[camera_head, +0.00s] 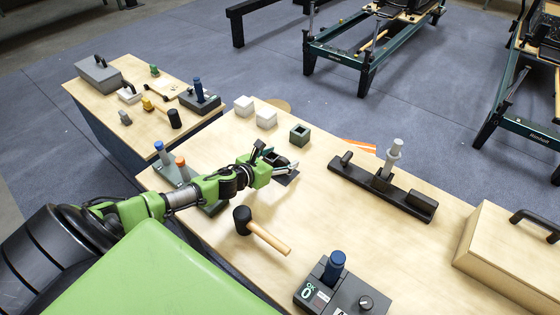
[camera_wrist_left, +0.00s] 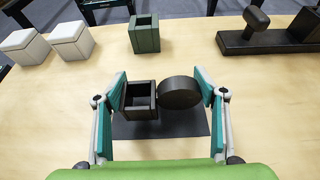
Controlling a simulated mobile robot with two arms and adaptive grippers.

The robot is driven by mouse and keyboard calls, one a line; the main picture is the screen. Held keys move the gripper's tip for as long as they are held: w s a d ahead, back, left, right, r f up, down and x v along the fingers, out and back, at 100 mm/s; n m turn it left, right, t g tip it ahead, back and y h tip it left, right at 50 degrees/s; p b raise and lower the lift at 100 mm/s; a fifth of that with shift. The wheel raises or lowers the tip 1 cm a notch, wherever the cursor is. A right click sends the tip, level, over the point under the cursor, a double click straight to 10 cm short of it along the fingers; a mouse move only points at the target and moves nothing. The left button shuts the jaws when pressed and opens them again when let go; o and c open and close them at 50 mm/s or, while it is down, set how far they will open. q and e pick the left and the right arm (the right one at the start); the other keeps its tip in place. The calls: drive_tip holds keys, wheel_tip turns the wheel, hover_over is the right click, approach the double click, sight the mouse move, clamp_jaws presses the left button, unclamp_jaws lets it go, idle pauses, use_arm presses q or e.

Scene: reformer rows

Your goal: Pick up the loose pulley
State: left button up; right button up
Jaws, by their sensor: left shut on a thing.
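The loose pulley shows as a dark round wheel (camera_wrist_left: 179,92) beside a dark, open-topped square block (camera_wrist_left: 139,99) in the left wrist view. The two parts sit side by side and look joined. My left gripper (camera_head: 277,160) is shut on it, one teal finger against the square block and the other against the wheel. The pulley (camera_head: 272,157) is partly hidden by the fingers in the head view. A dark square mat (camera_wrist_left: 160,130) lies under it; I cannot tell whether they touch. My right gripper is not in view.
A green hollow block (camera_head: 300,134) and white blocks (camera_head: 266,118) stand beyond the gripper. A black bar with a grey post (camera_head: 393,155) lies to the right. A mallet (camera_head: 262,233) and a control box (camera_head: 340,290) are nearer. Bare wood lies between.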

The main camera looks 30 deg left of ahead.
use_arm(q)
drive_tip(key=s+d+r, duration=0.2)
drive_tip(key=s+r, duration=0.9)
drive_tip(key=s, duration=0.2)
drive_tip(key=shift+s+d, duration=0.25)
drive_tip(key=shift+s, duration=0.15)
